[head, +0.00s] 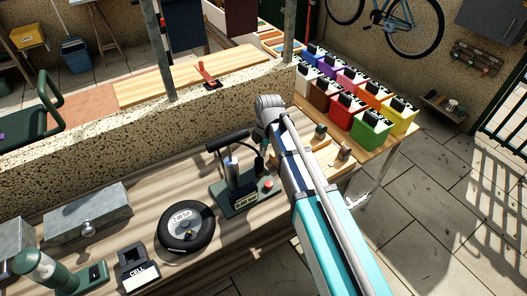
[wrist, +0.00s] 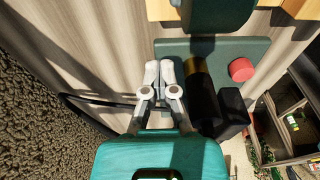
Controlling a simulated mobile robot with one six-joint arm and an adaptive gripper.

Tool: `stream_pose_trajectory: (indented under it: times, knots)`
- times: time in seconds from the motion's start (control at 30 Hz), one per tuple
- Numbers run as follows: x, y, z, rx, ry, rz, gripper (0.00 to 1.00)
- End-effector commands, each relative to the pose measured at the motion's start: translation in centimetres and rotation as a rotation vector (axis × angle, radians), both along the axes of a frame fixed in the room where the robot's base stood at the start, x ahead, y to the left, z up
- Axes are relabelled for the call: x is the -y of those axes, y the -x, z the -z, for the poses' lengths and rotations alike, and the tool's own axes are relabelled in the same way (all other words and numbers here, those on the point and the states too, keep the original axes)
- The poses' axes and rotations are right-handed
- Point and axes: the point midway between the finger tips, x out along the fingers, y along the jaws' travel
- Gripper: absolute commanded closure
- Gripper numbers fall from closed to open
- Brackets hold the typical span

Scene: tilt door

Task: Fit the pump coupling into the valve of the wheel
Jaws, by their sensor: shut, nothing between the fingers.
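The wheel (head: 187,228), a small black tyre with a pale hub, lies flat on the workbench left of the pump. I cannot make out its valve. The pump (head: 238,178) stands upright, with a black T-handle and a green base. Its green base (wrist: 225,50) and red knob (wrist: 241,69) also show in the wrist view. My gripper (wrist: 159,70) points down beside the pump base, its grey fingers together and empty. A black hose (wrist: 95,103) runs behind the fingers. I cannot pick out the coupling for certain. In the head view my arm largely hides the fingers.
A box labelled CELL (head: 138,268), a grey metal box (head: 88,213) and a green device (head: 45,272) stand left of the wheel. A speckled low wall (head: 150,130) runs behind the bench. Coloured bins (head: 372,128) stand at the back right.

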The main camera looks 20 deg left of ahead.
Motion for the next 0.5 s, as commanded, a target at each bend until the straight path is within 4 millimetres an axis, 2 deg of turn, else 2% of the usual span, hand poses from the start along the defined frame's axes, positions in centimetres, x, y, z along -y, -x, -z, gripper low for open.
stream_pose_trajectory:
  times: [0.43, 0.5]
  knots:
    - [-0.1, 0.1, -1.2, 0.000, 0.000, -0.002, 1.00]
    - [-0.1, 0.1, -1.9, 0.000, 0.000, -0.002, 1.00]
